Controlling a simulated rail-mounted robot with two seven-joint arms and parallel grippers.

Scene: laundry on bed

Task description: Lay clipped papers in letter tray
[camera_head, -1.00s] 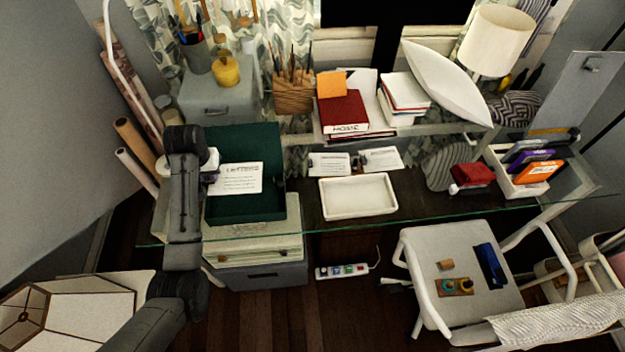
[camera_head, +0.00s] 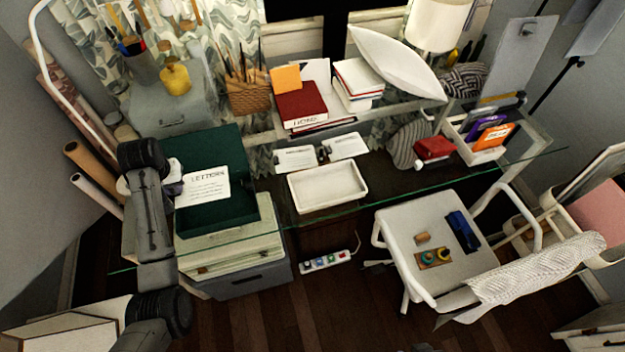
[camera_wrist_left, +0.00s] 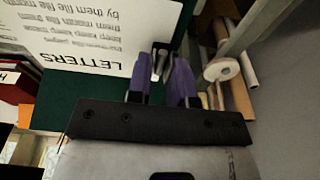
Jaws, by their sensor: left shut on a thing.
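A white paper sheet headed LETTERS (camera_head: 206,187) is in front of or over the open dark green box (camera_head: 222,214) at the left of the desk; I cannot tell whether it touches the box. My left gripper (camera_head: 178,187) is at the sheet's left edge. In the left wrist view the purple fingers (camera_wrist_left: 163,88) are shut on a small clip (camera_wrist_left: 159,62) at the edge of the sheet (camera_wrist_left: 95,35). The white shallow tray (camera_head: 328,187) stands empty to the right. Two smaller clipped papers (camera_head: 296,159) (camera_head: 346,146) lie behind it. My right gripper is not in view.
A glass desk edge (camera_head: 340,207) runs along the front. Behind are a raised shelf with a red book (camera_head: 301,104) and a white pillow (camera_head: 396,65). A disk holder (camera_head: 480,150) stands right. A white chair (camera_head: 425,225) is in front.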

